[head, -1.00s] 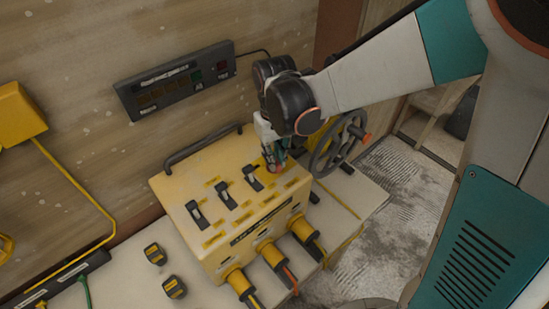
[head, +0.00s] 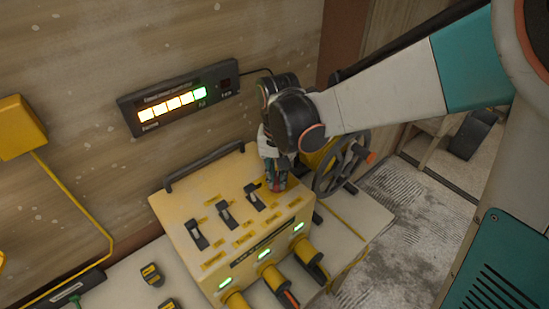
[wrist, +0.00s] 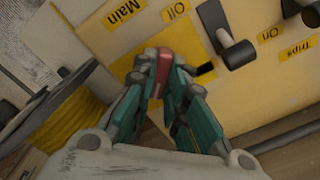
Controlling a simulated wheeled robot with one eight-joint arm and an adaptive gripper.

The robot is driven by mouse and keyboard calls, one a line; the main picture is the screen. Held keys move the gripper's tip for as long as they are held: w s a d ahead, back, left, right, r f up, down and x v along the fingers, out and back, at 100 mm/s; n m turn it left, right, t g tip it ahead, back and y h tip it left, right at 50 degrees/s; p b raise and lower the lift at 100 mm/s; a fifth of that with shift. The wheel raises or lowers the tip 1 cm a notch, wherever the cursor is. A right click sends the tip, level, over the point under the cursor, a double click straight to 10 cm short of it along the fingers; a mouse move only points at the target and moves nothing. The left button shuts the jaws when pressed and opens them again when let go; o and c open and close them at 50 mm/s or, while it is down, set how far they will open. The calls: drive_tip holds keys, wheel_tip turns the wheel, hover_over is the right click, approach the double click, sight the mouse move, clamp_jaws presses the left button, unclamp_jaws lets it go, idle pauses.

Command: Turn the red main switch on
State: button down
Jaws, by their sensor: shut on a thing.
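The red main switch (wrist: 163,66) shows in the wrist view between my fingertips, on a yellow patch by the "Main" and "Off" labels. My gripper (wrist: 162,74) is shut on it. In the head view my gripper (head: 275,184) reaches down onto the right part of the top of the yellow switch box (head: 215,195) and mostly hides the red switch. Green lamps (head: 264,254) glow on the box's front. The wall display (head: 180,100) is lit with several yellow-orange bars and a green one.
Several black rocker switches (head: 225,214) sit left of my gripper, and a black bar handle (head: 203,166) runs along the box's back edge. Cables plug into the front. Small yellow-black items (head: 151,274) lie at front left.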

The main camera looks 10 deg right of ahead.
idle(0.3)
drive_tip(key=c, duration=1.6)
unclamp_jaws()
drive_tip(key=shift+s, duration=0.1)
